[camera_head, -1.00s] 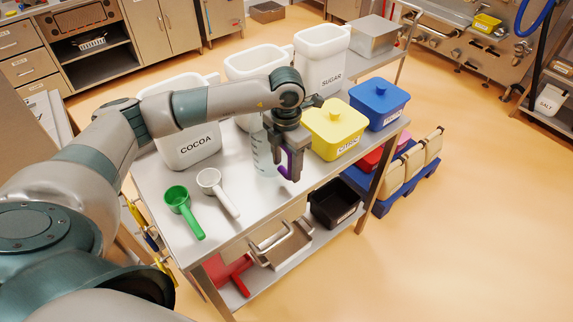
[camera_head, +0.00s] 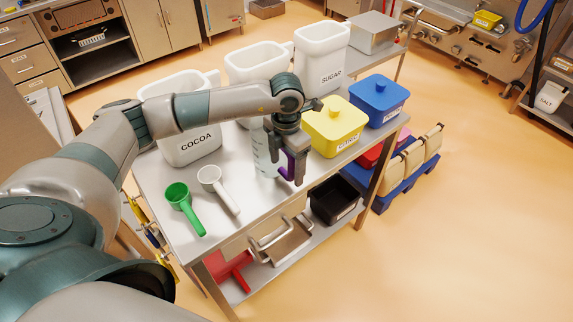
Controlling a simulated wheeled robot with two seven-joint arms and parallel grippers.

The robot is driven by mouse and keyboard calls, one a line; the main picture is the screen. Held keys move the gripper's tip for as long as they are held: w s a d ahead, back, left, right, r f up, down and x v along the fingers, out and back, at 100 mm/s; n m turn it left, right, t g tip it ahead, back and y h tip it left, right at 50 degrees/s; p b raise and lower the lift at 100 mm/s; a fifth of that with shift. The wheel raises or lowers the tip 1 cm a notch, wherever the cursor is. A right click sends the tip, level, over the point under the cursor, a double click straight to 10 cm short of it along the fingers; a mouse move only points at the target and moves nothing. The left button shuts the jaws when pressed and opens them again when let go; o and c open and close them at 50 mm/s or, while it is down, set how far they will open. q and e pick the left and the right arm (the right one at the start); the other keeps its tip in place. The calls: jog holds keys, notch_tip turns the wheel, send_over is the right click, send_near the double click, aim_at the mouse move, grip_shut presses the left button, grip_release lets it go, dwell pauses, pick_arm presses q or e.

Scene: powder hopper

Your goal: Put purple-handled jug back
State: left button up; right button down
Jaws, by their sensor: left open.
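The purple-handled jug (camera_head: 264,155) is a clear jug with markings, standing on the steel table (camera_head: 228,226). Its purple handle (camera_head: 287,168) faces right, towards the table's front edge. My left gripper (camera_head: 291,178) points down at the handle, with its fingers around or beside it; I cannot tell which. The fingers are open, and they and the wrist hide part of the jug and handle. My right gripper is not in view.
White bins marked cocoa (camera_head: 190,146) and sugar (camera_head: 320,58) stand along the back. A yellow lidded box (camera_head: 334,127) is close on the gripper's right, with a blue one (camera_head: 379,100) beyond. Green (camera_head: 183,207) and white (camera_head: 217,187) scoops lie left of the jug.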

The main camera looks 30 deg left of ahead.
pick_arm(q)
jog(key=shift+r, duration=0.1)
jog(key=shift+r, duration=0.1)
notch_tip(320, 180, up, 11)
jog(key=b, duration=0.4)
jog(key=shift+r, duration=0.45)
